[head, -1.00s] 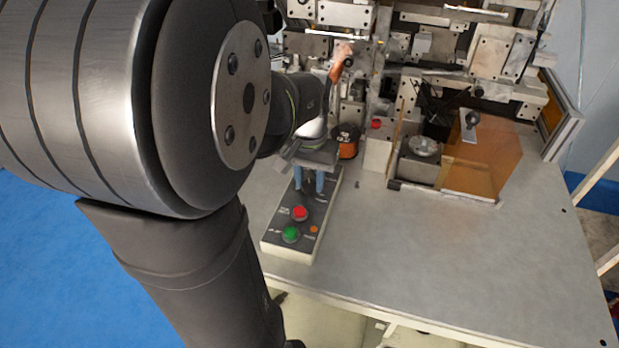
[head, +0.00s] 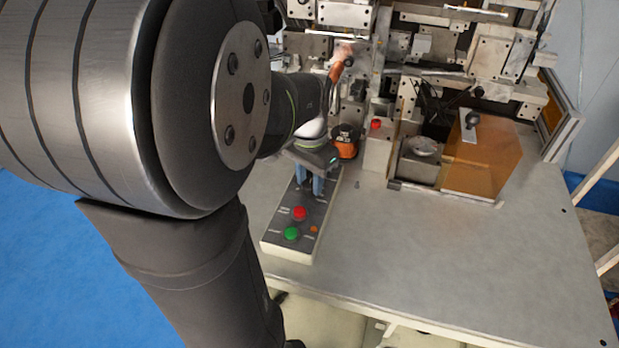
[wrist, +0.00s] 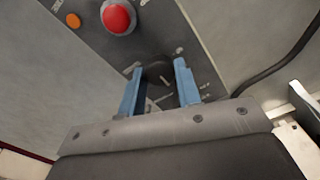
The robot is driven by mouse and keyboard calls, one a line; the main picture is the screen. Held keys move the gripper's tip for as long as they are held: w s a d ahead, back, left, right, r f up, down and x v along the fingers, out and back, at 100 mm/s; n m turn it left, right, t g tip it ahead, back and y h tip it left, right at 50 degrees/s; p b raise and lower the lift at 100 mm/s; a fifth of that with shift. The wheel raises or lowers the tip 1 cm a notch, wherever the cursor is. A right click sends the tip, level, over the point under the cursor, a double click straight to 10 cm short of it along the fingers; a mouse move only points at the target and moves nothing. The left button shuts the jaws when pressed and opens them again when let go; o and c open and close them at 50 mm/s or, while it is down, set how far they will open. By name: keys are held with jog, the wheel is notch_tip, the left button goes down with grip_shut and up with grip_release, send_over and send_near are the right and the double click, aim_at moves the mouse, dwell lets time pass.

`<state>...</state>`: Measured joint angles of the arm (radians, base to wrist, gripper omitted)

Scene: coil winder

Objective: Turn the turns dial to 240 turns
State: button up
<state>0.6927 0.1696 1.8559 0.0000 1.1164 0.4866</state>
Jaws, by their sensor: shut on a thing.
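The turns dial (wrist: 156,73) is a dark round knob on the control box (head: 273,238), with a pale line on it in the wrist view. My gripper (head: 311,189) is over the far part of the box. The labels around the dial are too small and blurred to read, so the setting cannot be told.
A red button (head: 299,213), a green button (head: 291,233) and a small orange button (head: 313,229) sit on the near part of the box. An orange-and-black spool (head: 345,142) stands close behind my gripper. The winder's amber guard (head: 483,160) is to the right. The table front is clear.

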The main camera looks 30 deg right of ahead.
aim_at(309, 184)
jog(key=o, duration=1)
jog(key=shift+c, duration=0.2)
notch_tip(309, 184, up, 18)
jog(key=shift+f, duration=0.25)
notch_tip(309, 184, down, 18)
jog(key=shift+r, duration=0.25)
jog(key=shift+r, duration=0.1)
